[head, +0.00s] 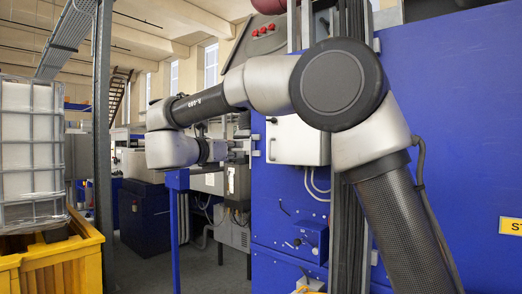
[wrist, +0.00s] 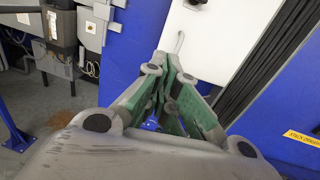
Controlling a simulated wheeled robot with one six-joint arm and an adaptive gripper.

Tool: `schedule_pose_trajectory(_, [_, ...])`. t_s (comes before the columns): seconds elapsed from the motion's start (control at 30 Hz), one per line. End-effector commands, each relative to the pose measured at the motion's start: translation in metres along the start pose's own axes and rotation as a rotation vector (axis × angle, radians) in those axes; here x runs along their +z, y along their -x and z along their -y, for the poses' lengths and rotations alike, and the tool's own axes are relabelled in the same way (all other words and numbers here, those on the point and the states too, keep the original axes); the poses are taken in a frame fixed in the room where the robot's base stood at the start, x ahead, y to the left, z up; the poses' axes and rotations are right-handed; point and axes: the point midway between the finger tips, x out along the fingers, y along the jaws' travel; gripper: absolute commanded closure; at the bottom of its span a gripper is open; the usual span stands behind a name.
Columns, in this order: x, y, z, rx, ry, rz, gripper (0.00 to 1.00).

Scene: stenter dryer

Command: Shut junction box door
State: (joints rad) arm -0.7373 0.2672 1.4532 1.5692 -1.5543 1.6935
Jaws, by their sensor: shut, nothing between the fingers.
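The junction box appears to be the white box (head: 297,141) on the blue machine wall, partly hidden behind my arm in the head view. Its white face also fills the upper middle of the wrist view (wrist: 222,42), with a small grey handle (wrist: 180,42) near its left edge. I cannot tell how far its door stands from the frame. My gripper (head: 222,151) is left of the box in the head view, small and partly hidden by my wrist. In the wrist view my gripper (wrist: 170,75) is shut and empty, its green-padded fingers pointing toward the handle; contact is unclear.
A blue post (head: 175,230) stands below my wrist. A small blue control box (head: 308,240) sits under the white box, with cables between. A yellow crate (head: 50,262) with a caged white tank (head: 30,140) stands at the left. Floor shows between crate and machine.

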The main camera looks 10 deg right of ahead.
Motion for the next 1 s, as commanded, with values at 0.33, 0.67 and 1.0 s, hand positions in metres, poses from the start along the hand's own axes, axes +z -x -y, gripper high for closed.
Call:
schedule_pose_trajectory(0.33, [0.000, -0.041, 0.006, -0.025, -0.028, 0.001, 1.00])
schedule_pose_trajectory(0.67, [0.000, -0.110, 0.007, -0.022, -0.028, 0.001, 1.00])
schedule_pose_trajectory(1.0, [0.000, -0.140, 0.007, -0.019, -0.027, 0.001, 1.00])
